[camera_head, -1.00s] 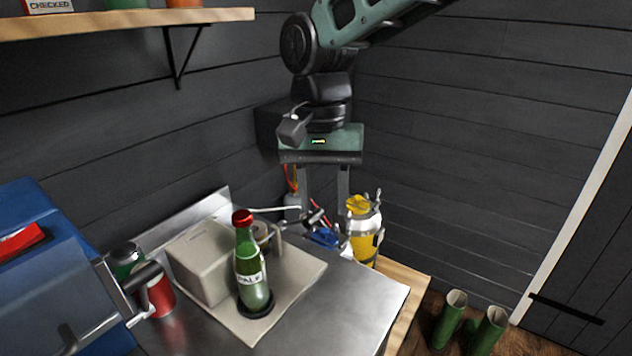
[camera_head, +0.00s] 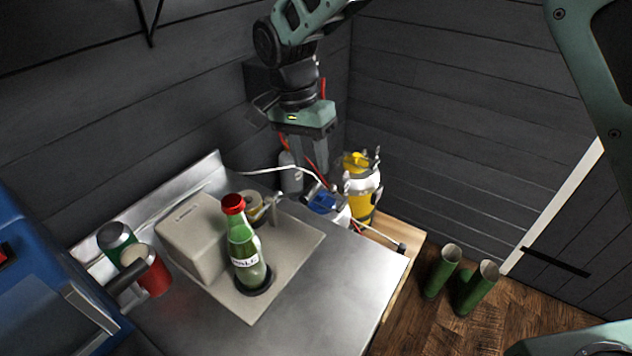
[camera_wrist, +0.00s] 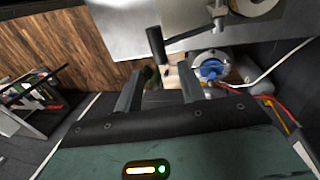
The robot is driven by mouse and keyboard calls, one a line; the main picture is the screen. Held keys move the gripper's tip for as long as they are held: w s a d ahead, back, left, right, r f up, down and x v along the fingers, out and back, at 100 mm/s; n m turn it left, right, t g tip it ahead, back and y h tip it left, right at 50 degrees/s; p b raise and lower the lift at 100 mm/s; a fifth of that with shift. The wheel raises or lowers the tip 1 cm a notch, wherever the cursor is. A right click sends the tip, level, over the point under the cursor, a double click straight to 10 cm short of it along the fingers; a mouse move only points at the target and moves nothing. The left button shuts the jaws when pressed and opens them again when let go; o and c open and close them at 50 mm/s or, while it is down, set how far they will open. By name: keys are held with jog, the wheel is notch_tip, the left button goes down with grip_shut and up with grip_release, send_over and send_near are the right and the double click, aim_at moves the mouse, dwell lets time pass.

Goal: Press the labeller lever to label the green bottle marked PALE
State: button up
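The green bottle marked PALE (camera_head: 243,250) has a red cap and a white label. It stands upright on the base plate of the beige labeller (camera_head: 190,243). The lever (camera_head: 268,208) shows behind the bottle at the labeller's right side. In the wrist view the lever's black handle (camera_wrist: 157,46) is ahead of my fingertips, on a thin metal rod. My gripper (camera_head: 309,168) points down, above and behind the bench, to the right of the lever in the head view. In the wrist view my gripper (camera_wrist: 160,72) is open with nothing between the fingers.
Green and red cans (camera_head: 150,272) stand left of the labeller beside a blue machine (camera_head: 40,280). A yellow and white canister (camera_head: 360,185) and blue item (camera_head: 323,202) are near the bench's back right. The steel bench (camera_head: 345,275) is clear at front right.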

aim_at(315, 183)
jog(key=f, duration=0.2)
jog(key=f+p, duration=0.1)
jog(key=f, duration=0.1)
jog(key=s+d+f, duration=0.1)
jog(key=f, duration=0.2)
jog(key=shift+d+f, duration=0.1)
grip_shut()
